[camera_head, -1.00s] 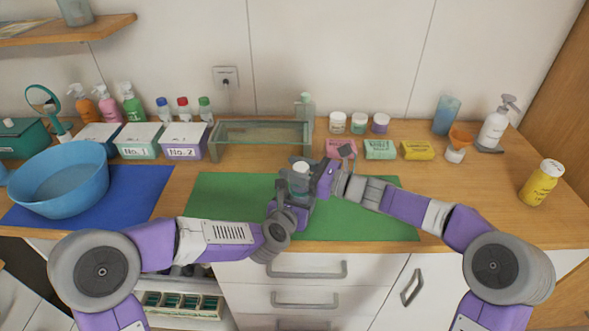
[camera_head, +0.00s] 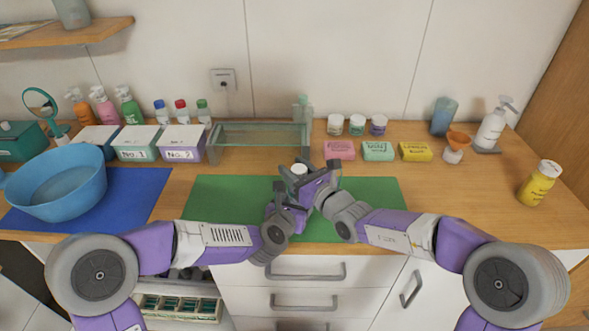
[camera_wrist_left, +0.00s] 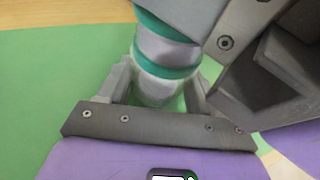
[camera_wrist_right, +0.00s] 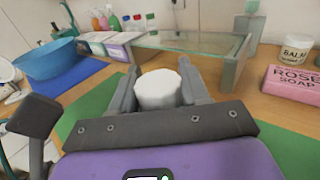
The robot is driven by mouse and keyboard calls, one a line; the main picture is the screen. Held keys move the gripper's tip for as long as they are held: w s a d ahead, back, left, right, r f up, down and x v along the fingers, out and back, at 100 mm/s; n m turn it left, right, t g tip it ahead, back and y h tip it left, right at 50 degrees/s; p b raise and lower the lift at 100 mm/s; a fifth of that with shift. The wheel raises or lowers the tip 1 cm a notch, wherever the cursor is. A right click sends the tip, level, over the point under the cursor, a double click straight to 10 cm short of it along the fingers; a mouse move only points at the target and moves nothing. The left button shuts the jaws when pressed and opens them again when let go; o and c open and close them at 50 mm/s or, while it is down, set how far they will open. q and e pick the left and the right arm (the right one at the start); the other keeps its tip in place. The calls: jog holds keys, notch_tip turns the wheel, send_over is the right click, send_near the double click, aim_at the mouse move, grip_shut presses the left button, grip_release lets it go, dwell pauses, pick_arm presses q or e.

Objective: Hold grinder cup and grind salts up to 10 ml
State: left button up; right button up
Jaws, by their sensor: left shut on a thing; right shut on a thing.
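The grinder stands over the green mat (camera_head: 225,198), mostly hidden behind my grippers in the head view. Its white top (camera_head: 299,169) shows there and also in the right wrist view (camera_wrist_right: 158,92). In the left wrist view, the translucent grinder cup (camera_wrist_left: 154,87) with teal bands sits between the fingers. My left gripper (camera_head: 290,191) is shut on the cup. My right gripper (camera_head: 314,174) is shut on the white top, just above the left one. Any salt level inside the cup cannot be made out.
A blue basin (camera_head: 60,185) sits on a blue mat at the left. A glass rack (camera_head: 260,134) stands behind the grippers. Soap boxes (camera_head: 378,151) and small jars line the back right. A yellow bottle (camera_head: 540,184) stands at the far right.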

dwell(0.5)
jog(key=o, duration=1)
jog(key=shift+s, duration=0.1)
jog(key=v, duration=1.2)
